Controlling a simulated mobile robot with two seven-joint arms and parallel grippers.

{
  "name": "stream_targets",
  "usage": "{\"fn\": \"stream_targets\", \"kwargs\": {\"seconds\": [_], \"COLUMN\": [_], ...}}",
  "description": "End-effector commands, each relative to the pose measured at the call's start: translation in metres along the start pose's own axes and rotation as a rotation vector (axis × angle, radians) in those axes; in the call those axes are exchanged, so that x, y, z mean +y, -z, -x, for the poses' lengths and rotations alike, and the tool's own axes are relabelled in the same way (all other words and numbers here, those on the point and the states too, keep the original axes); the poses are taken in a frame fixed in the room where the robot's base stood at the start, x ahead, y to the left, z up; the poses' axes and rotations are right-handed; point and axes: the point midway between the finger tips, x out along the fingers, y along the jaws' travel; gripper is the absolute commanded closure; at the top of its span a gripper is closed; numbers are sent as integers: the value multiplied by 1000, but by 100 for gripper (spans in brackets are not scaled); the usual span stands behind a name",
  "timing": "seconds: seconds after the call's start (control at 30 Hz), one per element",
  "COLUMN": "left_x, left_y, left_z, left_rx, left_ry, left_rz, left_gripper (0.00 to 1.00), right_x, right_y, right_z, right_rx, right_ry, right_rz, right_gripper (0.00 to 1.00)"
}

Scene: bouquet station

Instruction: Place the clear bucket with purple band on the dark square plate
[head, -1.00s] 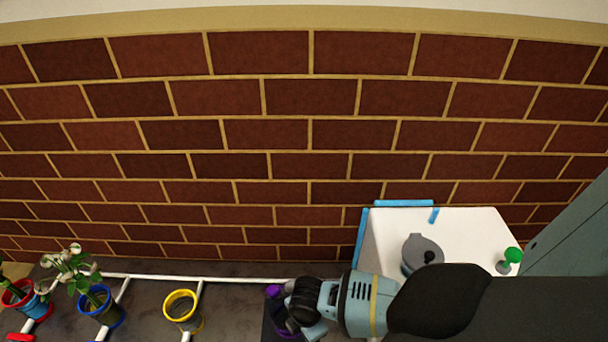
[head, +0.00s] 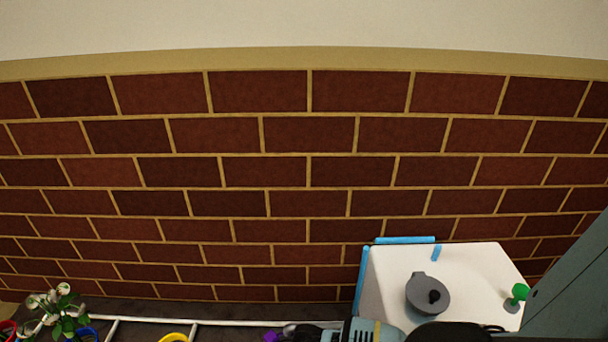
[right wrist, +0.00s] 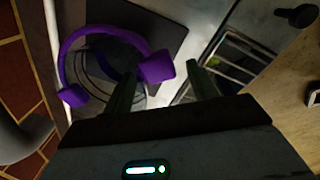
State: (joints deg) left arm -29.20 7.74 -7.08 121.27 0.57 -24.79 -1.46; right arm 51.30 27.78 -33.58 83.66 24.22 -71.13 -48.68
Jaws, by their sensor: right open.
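The clear bucket with the purple band (right wrist: 98,31) is upright in the right wrist view and appears to stand on the dark square plate (right wrist: 165,36). Its base is partly hidden, so I cannot tell exactly how it sits. My right gripper (right wrist: 160,69) is open, with its fingers apart near a purple block on the band's near side. I cannot tell whether either finger touches it. In the head view only a small purple part of the bucket (head: 270,337) shows at the bottom edge, beside my right arm. My left gripper is not in view.
A metal rack (right wrist: 238,58) lies right of the plate. In the head view, a white surface (head: 385,285) with a grey lidded pot (head: 428,294) and a green-topped item (head: 519,292) is at right. A potted plant (head: 62,312) and yellow-rimmed pot (head: 174,337) are at lower left.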

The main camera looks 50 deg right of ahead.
Motion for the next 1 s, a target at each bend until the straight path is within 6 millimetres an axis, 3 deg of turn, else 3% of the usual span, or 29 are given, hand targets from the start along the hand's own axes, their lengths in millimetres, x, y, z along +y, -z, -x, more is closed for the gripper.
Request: {"fn": "stream_targets", "kwargs": {"seconds": [0.23,0.7,1.0], "left_x": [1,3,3], "left_y": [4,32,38], "left_z": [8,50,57], "left_rx": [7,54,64], "left_ry": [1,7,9], "left_rz": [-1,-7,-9], "left_gripper": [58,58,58], "right_x": [1,1,0], "right_y": [0,0,0], "right_z": [17,106,123], "right_rx": [0,0,0], "right_ry": [-2,-3,0], "right_rz": [0,0,0], "right_gripper": [41,41,41]}}
